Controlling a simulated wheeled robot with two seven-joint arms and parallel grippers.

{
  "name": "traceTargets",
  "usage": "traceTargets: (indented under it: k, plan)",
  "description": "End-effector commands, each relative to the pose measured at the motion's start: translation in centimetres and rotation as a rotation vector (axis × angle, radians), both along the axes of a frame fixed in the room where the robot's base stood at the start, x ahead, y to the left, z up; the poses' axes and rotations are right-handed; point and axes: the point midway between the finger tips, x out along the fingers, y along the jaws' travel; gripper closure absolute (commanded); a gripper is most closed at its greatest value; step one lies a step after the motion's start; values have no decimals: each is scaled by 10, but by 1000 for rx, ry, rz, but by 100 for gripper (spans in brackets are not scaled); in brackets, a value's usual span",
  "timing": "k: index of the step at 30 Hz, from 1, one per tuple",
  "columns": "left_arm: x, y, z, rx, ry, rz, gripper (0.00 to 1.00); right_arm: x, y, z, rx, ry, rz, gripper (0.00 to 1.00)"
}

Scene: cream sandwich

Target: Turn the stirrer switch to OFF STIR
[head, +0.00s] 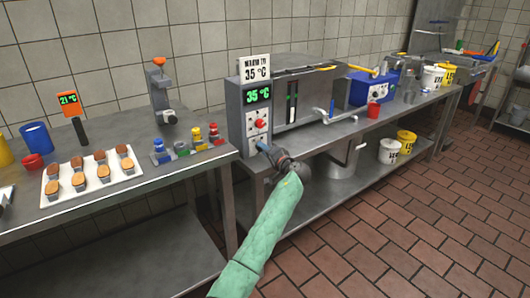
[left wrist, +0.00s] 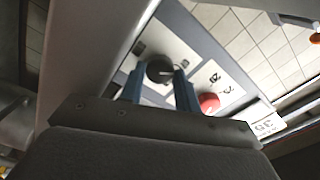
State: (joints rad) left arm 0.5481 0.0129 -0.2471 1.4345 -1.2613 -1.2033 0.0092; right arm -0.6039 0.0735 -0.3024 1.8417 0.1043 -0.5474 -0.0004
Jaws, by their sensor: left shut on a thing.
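The grey control box (head: 236,112) stands at the front left of the machine on the right-hand bench. It carries a white panel with a red knob (head: 261,123), which also shows in the left wrist view (left wrist: 209,103). A black knob (left wrist: 159,68) sits on the panel beside it, and I take this for the stirrer switch. My left gripper (head: 264,147) is at the lower part of the panel. In the left wrist view its blue fingers (left wrist: 158,80) are shut on the black knob. The labels around the knob are too small to read. My right gripper is not in view.
A green display (head: 258,96) reads 35 °C, with a white sign (head: 255,68) above it. A tray of small cakes (head: 55,195) lies on the left bench.

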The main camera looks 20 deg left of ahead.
Motion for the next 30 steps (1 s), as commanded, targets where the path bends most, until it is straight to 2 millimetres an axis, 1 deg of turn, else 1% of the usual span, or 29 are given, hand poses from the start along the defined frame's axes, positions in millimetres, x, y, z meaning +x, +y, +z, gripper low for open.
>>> traceTargets:
  k: [1, 5, 6, 8, 9, 23, 26, 30]
  plan:
    - [-1, 0, -3, -2, 4, 1, 91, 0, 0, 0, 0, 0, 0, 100]
    - [-1, 0, -4, -1, 5, 1, 91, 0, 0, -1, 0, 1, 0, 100]
    - [-1, 0, -4, -1, 5, 1, 66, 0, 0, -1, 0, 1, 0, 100]
    - [-1, 0, -3, -1, 5, 1, 54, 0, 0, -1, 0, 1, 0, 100]
    - [-1, 0, -3, -1, 3, 1, 46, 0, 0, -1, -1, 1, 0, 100]
    - [-2, -2, -2, 0, 3, -1, 46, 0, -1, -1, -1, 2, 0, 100]
    - [-7, -9, -3, -1, 3, -1, 46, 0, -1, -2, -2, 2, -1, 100]
    - [-20, -26, -3, -1, 4, 0, 46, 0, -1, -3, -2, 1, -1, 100]
